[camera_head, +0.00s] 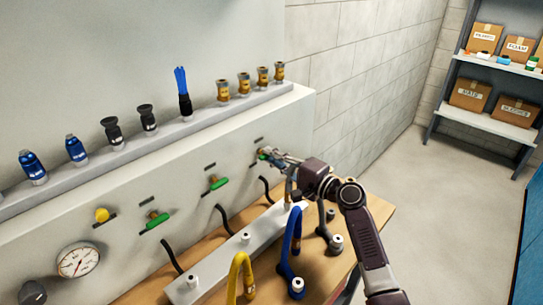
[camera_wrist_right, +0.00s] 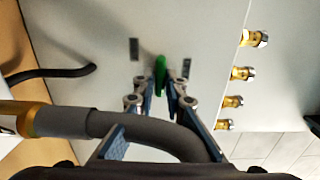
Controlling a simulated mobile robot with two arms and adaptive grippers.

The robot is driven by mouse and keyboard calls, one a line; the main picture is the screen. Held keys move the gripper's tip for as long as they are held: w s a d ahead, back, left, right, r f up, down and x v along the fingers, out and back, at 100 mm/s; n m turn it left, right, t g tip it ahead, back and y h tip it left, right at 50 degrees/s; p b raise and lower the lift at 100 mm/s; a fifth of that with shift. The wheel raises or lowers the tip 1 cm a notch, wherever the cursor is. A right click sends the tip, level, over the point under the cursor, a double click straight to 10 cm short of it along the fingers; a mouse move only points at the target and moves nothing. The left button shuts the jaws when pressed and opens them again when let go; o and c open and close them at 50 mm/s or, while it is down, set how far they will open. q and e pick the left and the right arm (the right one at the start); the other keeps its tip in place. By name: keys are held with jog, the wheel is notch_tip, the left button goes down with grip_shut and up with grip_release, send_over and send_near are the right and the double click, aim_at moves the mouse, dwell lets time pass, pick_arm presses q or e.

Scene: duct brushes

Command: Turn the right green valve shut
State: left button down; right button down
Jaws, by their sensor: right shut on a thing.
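The right green valve (camera_head: 264,153) is on the pale panel, the farthest right of three green-handled valves. Its handle also shows in the right wrist view (camera_wrist_right: 160,70), narrow and upright between two dark marks on the panel. My right gripper (camera_head: 275,157) reaches the panel from the right and covers most of this valve in the head view. In the wrist view its fingertips (camera_wrist_right: 161,88) are closed on the two sides of the green handle. The middle green valve (camera_head: 219,183) and the left green valve (camera_head: 157,220) are untouched. My left gripper is not in view.
A dark hose (camera_wrist_right: 150,130) with a brass end crosses close under the fingers in the wrist view. Blue (camera_head: 291,238) and yellow (camera_head: 241,274) hoses stand on the wooden bench. Brass fittings (camera_head: 244,83) line the ledge above. A shelf with boxes (camera_head: 486,38) stands far right.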

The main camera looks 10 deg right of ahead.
dwell(0.3)
jog(key=c, duration=2)
grip_release()
jog(key=shift+d, duration=0.1)
jog(key=v, duration=1.2)
jog(key=shift+s+f, duration=0.1)
jog(key=shift+f, duration=0.05)
